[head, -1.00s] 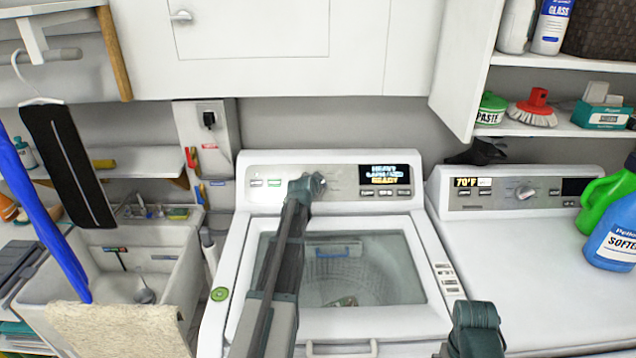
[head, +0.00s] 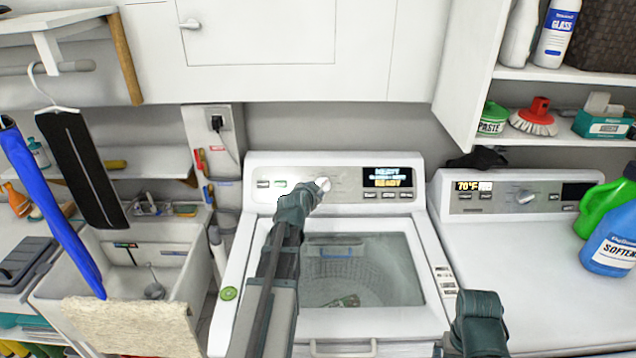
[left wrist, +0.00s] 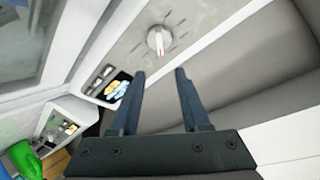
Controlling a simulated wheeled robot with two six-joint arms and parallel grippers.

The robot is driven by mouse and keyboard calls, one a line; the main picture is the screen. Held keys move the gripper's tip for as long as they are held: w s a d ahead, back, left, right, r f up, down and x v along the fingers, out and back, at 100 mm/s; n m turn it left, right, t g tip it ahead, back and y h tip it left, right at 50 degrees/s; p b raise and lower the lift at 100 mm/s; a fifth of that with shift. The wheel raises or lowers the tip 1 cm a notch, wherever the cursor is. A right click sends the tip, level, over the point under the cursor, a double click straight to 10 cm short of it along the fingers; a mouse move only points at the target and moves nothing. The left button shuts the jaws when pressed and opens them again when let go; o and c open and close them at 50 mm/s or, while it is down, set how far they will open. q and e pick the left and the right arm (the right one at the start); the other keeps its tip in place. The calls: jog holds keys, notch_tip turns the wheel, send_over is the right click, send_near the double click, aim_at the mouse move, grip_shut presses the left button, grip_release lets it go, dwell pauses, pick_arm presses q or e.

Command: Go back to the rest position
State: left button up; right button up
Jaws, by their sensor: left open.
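My left gripper (head: 298,203) is in front of the washer's control panel, just below and left of the round knob (head: 323,184). In the left wrist view its two dark fingers (left wrist: 160,73) are apart with nothing between them. The knob (left wrist: 159,41) shows beyond the fingertips, clear of them. The washer (head: 236,265) has its glass lid closed, and its lit display (head: 387,177) reads heavy and ready. A dark part of my right arm shows at the bottom right of the head view; no right fingers are visible.
A dryer (head: 540,235) stands to the right, with a blue softener bottle (head: 612,245) and a green bottle (head: 600,208) on it. A sink (head: 190,262) with a beige cloth (head: 135,325) is at left. Cabinets (head: 290,75) hang above.

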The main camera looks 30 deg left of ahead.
pick_arm(q)
jog(key=shift+s+r, duration=0.1)
jog(key=shift+s, duration=0.2)
jog(key=shift+d, duration=0.1)
